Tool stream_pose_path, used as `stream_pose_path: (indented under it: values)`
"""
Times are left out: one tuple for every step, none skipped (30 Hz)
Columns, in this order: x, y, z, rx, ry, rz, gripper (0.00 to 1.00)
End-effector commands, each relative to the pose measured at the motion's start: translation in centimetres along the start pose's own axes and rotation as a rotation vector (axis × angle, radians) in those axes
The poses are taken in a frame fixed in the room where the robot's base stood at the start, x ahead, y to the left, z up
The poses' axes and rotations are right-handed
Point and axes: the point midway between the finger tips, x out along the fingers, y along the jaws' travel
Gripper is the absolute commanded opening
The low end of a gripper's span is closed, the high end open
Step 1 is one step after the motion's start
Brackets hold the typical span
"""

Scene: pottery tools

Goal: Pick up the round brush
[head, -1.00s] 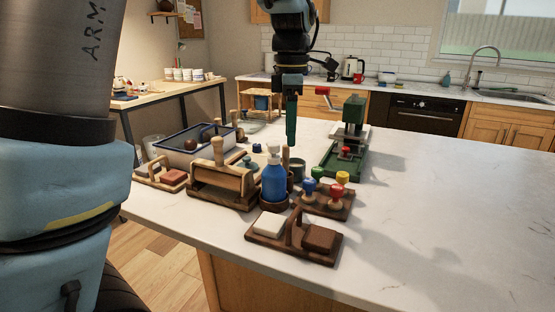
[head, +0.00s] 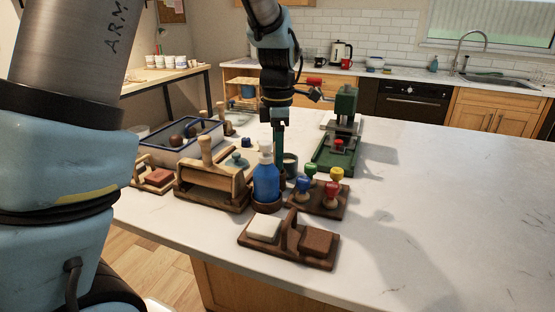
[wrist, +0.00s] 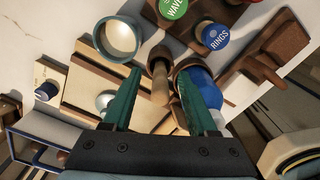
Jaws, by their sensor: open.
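A slim wooden handle (wrist: 160,82) with a darker brown end stands between my fingers in the wrist view; it looks like the round brush, though its bristles cannot be made out. In the head view it is mostly hidden behind the blue bottle and my gripper. My gripper (head: 279,152) points down with green fingers over the tools, just behind the blue bottle (head: 266,182). In the wrist view my gripper (wrist: 160,74) is open, one finger on each side of the handle, with visible gaps. Whether the fingertips reach down to its height is unclear.
The blue bottle (wrist: 203,88) is close to my right finger. A round cup (wrist: 120,38) and a stamp block (head: 318,200) with several coloured stamps stand nearby. A wooden roller frame (head: 212,182) is at left, a green press (head: 340,140) behind. The countertop's right side (head: 450,210) is clear.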

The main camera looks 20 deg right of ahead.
Motion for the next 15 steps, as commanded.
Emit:
stream_pose_path:
  values:
    - [0.6,0.0,-0.1,-0.001,0.002,-0.003,0.58]
    - [0.9,0.0,-0.1,-0.001,0.002,-0.003,0.58]
    - [1.4,0.0,-0.1,-0.001,0.002,-0.002,0.58]
    - [1.6,0.0,-0.1,-0.001,0.002,-0.002,0.58]
    - [1.8,0.0,-0.1,-0.001,0.002,-0.001,0.58]
    - [2.0,0.0,-0.1,-0.001,0.001,-0.001,0.58]
    - [2.1,0.0,-0.1,-0.001,0.000,0.000,0.58]
    - [2.1,0.0,-0.1,-0.001,0.000,0.001,0.58]
    - [2.1,0.0,0.0,-0.001,0.000,0.001,0.58]
    - [2.1,0.0,0.0,-0.001,0.000,0.001,0.58]
    - [2.1,0.0,0.0,-0.001,0.000,0.001,0.58]
    - [2.1,0.0,0.0,-0.001,0.000,0.001,0.58]
    - [2.1,0.0,0.0,-0.001,0.000,0.001,0.57]
    - [2.1,0.0,0.0,-0.001,0.000,0.001,0.54]
    - [2.1,0.0,0.0,-0.001,0.000,0.001,0.49]
